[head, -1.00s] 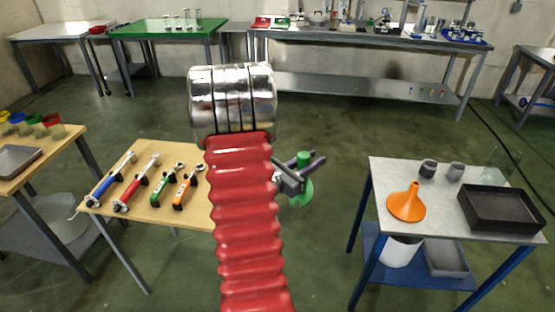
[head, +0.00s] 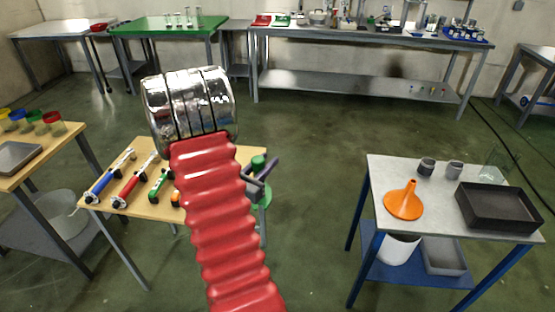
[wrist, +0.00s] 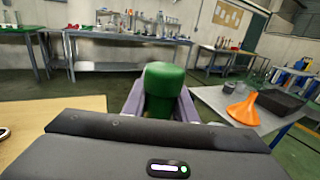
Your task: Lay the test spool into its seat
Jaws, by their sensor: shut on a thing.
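My gripper (head: 261,178) is shut on a green spool (head: 259,163), which I take to be the test spool. The spool has a round green top above the fingers and a wider green part below them, partly hidden by my arm. In the wrist view the green spool (wrist: 164,88) stands upright between the two purple-grey fingers. The gripper holds it in the air near the right end of the wooden tool table (head: 138,205). I cannot make out the seat in either view.
The wooden table bears a blue tool (head: 108,180), a red tool (head: 134,182) and a green tool (head: 160,186). A grey table at right holds an orange funnel (head: 404,203) and a black tray (head: 497,206). Open floor lies between these tables. Long benches stand at the back.

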